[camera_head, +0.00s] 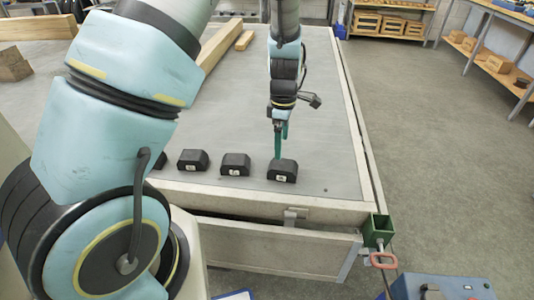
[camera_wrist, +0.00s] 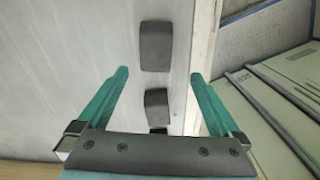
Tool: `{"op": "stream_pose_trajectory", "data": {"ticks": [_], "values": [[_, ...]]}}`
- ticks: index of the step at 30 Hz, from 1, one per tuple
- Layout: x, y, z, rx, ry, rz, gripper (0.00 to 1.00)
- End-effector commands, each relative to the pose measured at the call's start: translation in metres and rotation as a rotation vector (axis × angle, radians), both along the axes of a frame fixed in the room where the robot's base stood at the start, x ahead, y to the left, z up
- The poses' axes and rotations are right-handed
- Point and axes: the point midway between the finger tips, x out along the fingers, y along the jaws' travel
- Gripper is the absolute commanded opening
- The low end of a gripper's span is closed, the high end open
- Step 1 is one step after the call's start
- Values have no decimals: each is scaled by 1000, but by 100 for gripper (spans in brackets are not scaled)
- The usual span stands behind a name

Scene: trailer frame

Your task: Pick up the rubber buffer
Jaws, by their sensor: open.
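Several black rubber buffers stand in a row on the grey trailer bed near its front edge. In the head view the rightmost buffer (camera_head: 282,171) is beside another buffer (camera_head: 235,165) and a third (camera_head: 193,160). One more at the left is partly hidden by my arm. My gripper (camera_head: 280,143) points down with green fingers, its tips at the upper edge of the rightmost buffer in the picture. In the wrist view my gripper (camera_wrist: 160,74) is open and empty. One buffer (camera_wrist: 156,46) lies beyond the fingertips, and another (camera_wrist: 157,103) appears between the fingers. Contact cannot be told.
Wooden beams (camera_head: 220,48) lie farther back. A green post bracket (camera_head: 377,230) stands at the front right corner. Workbenches with wooden boxes (camera_head: 498,63) stand at the right. The floor (camera_head: 430,140) there is free.

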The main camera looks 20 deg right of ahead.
Motion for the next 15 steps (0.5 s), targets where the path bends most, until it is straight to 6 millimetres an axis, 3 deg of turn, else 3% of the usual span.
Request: {"op": "stream_pose_trajectory", "data": {"ticks": [3, 15], "values": [[-5, -12, -9, 7, 0, 42, 100], [-5, -12, -60, 8, 1, 51, 100]]}}
